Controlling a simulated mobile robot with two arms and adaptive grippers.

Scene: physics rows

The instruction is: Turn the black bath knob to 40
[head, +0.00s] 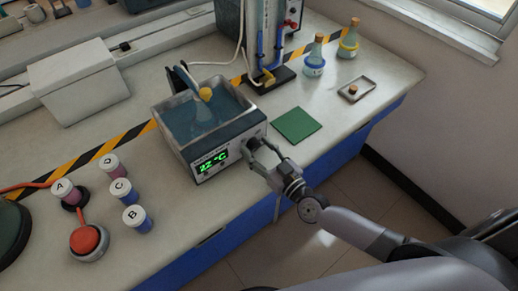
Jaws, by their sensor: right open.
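The water bath (180,149) stands on the bench, with blue water in its open tank. Its green display (213,161) on the front panel reads 22 °C. The black bath knob (254,143) is at the right end of that panel, small and partly covered by my gripper. My right gripper (260,148) is open, with its fingers at the knob from the front right. I cannot tell whether they touch it. My left gripper is not in view.
A green mat (295,125) lies right of the bath. Capped vials (133,217) and a red button (86,239) are at the left. Two bottles (315,63) and a small tray (357,90) are at the back right. The bench front edge runs below my gripper.

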